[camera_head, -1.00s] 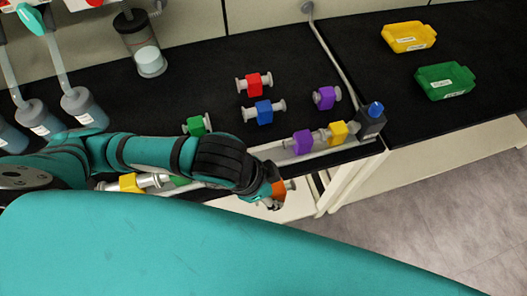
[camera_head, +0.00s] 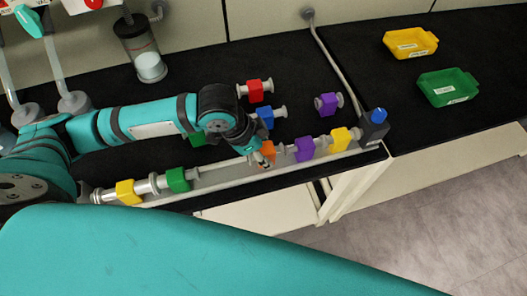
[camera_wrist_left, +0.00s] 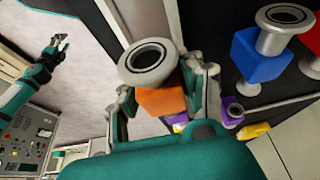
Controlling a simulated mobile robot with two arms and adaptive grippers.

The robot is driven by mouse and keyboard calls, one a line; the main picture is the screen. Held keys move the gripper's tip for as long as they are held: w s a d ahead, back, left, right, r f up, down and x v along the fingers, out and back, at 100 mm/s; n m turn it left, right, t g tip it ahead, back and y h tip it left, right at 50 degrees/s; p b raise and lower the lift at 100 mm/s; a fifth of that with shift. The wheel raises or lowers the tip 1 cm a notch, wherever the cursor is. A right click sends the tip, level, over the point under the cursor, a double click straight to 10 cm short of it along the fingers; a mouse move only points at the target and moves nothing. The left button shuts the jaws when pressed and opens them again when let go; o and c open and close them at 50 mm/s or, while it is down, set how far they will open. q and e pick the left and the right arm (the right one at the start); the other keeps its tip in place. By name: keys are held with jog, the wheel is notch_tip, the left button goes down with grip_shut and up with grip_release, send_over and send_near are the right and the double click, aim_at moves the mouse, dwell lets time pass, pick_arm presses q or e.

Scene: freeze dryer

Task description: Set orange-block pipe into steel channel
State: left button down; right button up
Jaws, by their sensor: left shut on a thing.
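My left gripper (camera_head: 260,158) is shut on the orange-block pipe (camera_head: 268,149), at the gap in the steel channel (camera_head: 222,176) between the green and purple pieces. In the left wrist view the orange block (camera_wrist_left: 163,101) sits between the fingers, its round grey flange facing the camera. The channel runs along the bench's front edge. It holds yellow (camera_head: 127,192) and green (camera_head: 178,180) pieces to the left, and purple (camera_head: 304,149) and yellow (camera_head: 340,139) ones to the right. I cannot tell whether the orange pipe touches the channel. My right gripper (camera_wrist_left: 58,43) shows small in the left wrist view.
Red (camera_head: 255,91), blue (camera_head: 265,117) and purple (camera_head: 329,104) block pipes stand loose behind the channel. A green block (camera_head: 198,138) is partly behind my arm. A grey fitting with a blue knob (camera_head: 378,116) ends the channel.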

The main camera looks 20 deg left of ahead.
pick_arm(q)
jog(key=shift+f, duration=0.5)
jog(key=shift+f, duration=0.15)
jog(key=shift+f, duration=0.45)
jog(key=c, duration=0.8)
grip_release()
jog(key=shift+r, duration=0.55)
jog(key=v, duration=1.2)
jog(key=shift+w+r, duration=0.1)
